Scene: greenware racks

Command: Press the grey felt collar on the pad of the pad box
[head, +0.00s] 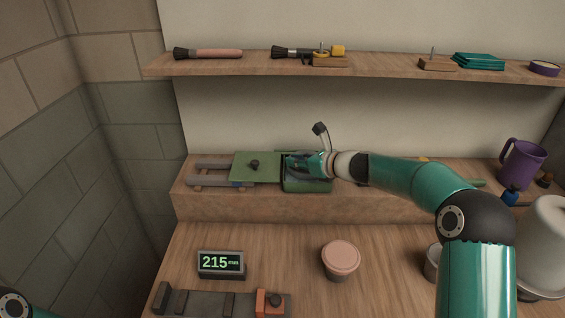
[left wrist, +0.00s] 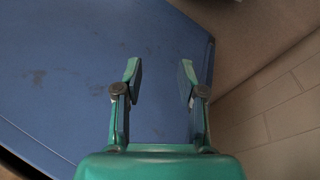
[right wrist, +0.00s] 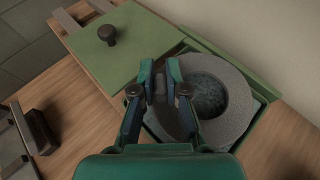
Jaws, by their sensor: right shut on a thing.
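The pad box is a green box (head: 307,186) on the raised wooden ledge in the head view; its rim shows in the right wrist view (right wrist: 262,88). The grey felt collar (right wrist: 240,98) is a thick ring at the box's opening. The dark, mottled pad (right wrist: 206,92) shows through its hole. My right gripper (right wrist: 160,72) is shut on the near left side of the collar. Whether the collar's underside touches the pad is hidden. My left gripper (left wrist: 161,80) is open and empty over a blue surface (left wrist: 60,75), away from the box.
A green lid (head: 245,168) with a dark knob lies left of the box opening, by grey rails (head: 205,182). A shelf (head: 220,68) with brushes runs above. A display (head: 221,264) reading 215 mm and a pink-lidded pot (head: 341,256) stand on the lower bench.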

